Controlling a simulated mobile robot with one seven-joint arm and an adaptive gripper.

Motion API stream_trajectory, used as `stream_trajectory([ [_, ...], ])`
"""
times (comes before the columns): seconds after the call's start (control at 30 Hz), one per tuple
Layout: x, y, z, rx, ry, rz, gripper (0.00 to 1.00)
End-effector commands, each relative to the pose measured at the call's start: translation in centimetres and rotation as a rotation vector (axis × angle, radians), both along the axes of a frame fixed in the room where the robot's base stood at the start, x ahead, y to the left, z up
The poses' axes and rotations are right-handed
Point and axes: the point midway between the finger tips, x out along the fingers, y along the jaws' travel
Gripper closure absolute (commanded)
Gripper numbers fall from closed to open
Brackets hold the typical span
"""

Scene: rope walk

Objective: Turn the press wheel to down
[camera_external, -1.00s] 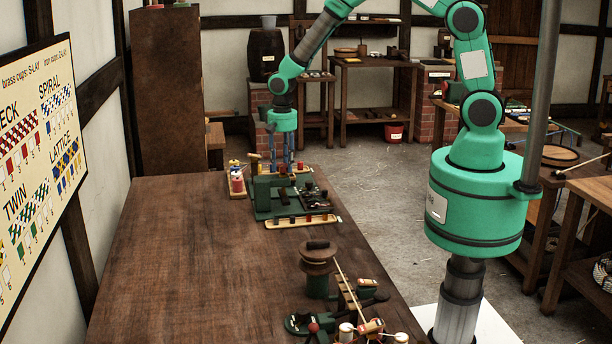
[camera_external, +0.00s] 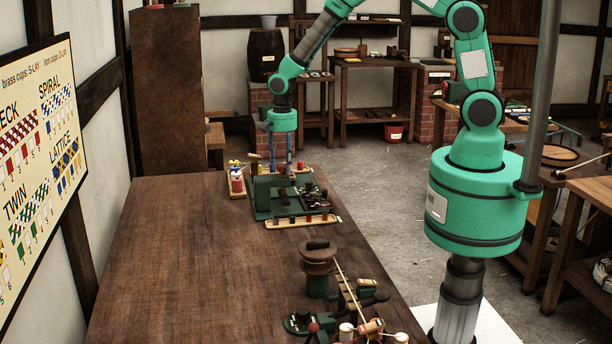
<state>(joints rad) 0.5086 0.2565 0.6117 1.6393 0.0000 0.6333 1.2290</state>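My gripper (camera_external: 281,168) points straight down at the far end of the long table, over a green machine (camera_external: 263,196). Its thin fingers reach the top of the machine, among small parts there. I cannot tell whether they touch anything or how far apart they are. No wheel stands out clearly on this machine at this size, so I cannot tell the press wheel or its position. Nearer, a round brown head (camera_external: 318,257) sits on a green post, with a dark bar on top; I cannot tell whether it belongs to a press.
A tray with spools (camera_external: 237,181) stands left of the green machine, and a pale tray (camera_external: 302,221) lies in front. Near the table's front are a green device (camera_external: 300,323) and several wooden spools (camera_external: 370,326). The table's left side (camera_external: 190,260) is clear.

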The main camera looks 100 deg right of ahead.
Motion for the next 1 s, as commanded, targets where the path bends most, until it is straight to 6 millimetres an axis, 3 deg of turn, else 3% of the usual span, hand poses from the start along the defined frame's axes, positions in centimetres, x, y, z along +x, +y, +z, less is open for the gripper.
stream_trajectory([
  [0.57, 0.0, 0.0, 0.8, 0.000, -0.001, 0.001, 0.43],
  [0.77, 0.0, 0.0, 3.0, 0.000, -0.001, 0.001, 0.43],
  [1.0, 0.0, 0.0, 6.9, -0.001, -0.001, 0.001, 0.43],
])
